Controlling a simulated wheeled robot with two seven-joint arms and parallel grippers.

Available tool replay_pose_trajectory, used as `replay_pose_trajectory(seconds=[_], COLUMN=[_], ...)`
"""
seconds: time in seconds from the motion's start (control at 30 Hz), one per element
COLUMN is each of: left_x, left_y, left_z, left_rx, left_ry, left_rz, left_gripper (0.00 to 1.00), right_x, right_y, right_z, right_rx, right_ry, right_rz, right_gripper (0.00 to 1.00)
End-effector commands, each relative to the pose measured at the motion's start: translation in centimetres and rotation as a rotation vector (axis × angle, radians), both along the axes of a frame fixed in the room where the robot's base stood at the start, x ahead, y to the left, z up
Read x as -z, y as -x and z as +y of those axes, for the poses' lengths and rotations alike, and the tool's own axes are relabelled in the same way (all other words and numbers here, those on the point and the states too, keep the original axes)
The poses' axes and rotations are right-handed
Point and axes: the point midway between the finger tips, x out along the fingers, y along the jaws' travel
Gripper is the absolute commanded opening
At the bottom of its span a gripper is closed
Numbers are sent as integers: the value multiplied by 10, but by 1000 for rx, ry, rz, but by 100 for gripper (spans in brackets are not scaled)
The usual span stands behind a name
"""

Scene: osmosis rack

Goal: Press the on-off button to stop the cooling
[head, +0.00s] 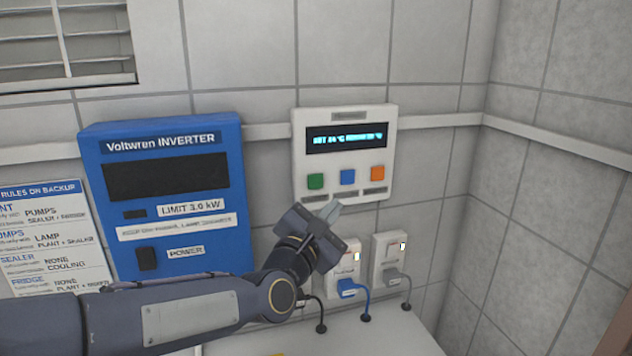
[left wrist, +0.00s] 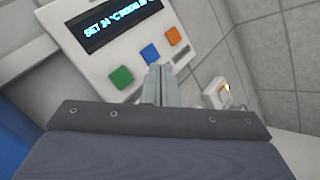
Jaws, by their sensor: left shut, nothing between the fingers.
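The white cooling control panel (head: 343,120) hangs on the tiled wall, with a lit display (head: 346,138) whose text begins "SET 24 °C". Below the display are a green button (head: 316,181), a blue button (head: 348,177) and an orange button (head: 378,173). I cannot read the small labels under them. My left gripper (head: 332,210) is shut and empty, just below the panel in the head view. In the left wrist view its fingertips (left wrist: 160,75) show just below the blue button (left wrist: 150,53), with the green button (left wrist: 121,77) to the left and the orange button (left wrist: 173,37) to the upper right. Contact cannot be told. My right gripper is not in view.
A blue Voltwren inverter (head: 165,195) with a dark screen and power switch is left of the panel. A rules sheet (head: 50,240) hangs at far left. Sockets with plugs (head: 389,258) are below the panel, above a white surface (head: 400,335). A side wall stands at right.

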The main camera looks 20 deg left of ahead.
Motion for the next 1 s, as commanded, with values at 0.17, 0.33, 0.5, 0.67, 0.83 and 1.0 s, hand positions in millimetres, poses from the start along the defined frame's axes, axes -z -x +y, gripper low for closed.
replay_pose_trajectory(seconds=[0.17,0.33,0.5,0.67,0.83,1.0], left_x=[-1,-1,-2,2,1,1], left_y=[-5,-21,-42,-58,-69,-73], left_z=[3,15,28,40,46,49], left_rx=[-1,-3,-2,-1,1,0], left_ry=[-2,-1,-1,-1,-2,-4], left_rz=[0,3,4,-1,0,1], left_gripper=[0,0,0,0,0,0], right_x=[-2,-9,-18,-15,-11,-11], right_y=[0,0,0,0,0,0], right_z=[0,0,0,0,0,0], right_rx=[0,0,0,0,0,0], right_ry=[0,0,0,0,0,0], right_rz=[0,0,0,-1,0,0], right_gripper=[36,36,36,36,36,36])
